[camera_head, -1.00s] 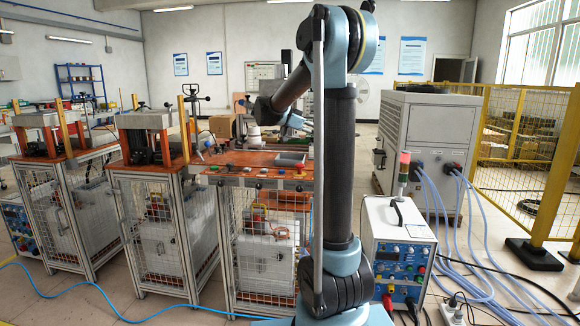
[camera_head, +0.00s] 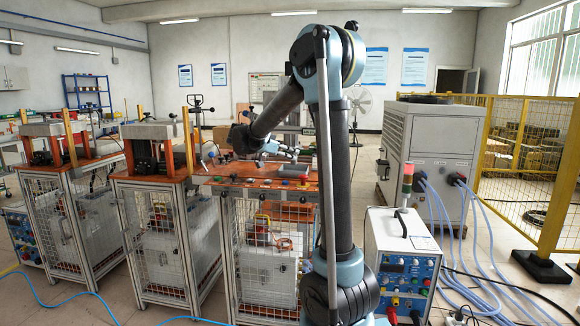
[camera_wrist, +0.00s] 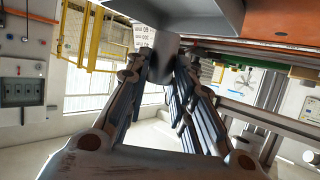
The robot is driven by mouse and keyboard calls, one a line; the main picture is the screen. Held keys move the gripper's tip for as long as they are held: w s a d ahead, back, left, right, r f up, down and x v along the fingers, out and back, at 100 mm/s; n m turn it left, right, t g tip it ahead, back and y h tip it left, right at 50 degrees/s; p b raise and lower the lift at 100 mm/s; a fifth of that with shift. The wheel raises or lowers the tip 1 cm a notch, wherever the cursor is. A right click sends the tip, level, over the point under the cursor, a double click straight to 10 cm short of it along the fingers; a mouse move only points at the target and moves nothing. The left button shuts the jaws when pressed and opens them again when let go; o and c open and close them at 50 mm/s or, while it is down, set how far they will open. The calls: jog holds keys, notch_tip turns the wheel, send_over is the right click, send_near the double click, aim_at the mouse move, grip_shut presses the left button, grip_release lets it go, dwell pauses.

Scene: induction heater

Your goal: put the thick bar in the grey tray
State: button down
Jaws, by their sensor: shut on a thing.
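My gripper (camera_wrist: 160,70) is shut on the thick bar (camera_wrist: 166,48), a smooth grey cylinder held between the fingertips in the wrist view. The bar's far end is close to the grey tray (camera_wrist: 205,14), whose plain grey side fills the top of that view; I cannot tell whether they touch. In the head view the grey tray (camera_head: 293,171) sits on the orange-red bench top. My gripper (camera_head: 289,153) is just above it there, and the bar is too small to make out.
The orange-red bench (camera_head: 250,185) carries several small coloured parts along its front edge. Press stations (camera_head: 152,150) stand to the left. A white power unit (camera_head: 400,240) with a signal lamp and a large cabinet (camera_head: 425,150) stand to the right.

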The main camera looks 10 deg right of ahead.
jog(key=shift+f, duration=1.95)
jog(key=shift+f, duration=0.1)
jog(key=c, duration=1.4)
grip_release()
jog(key=v, duration=1.2)
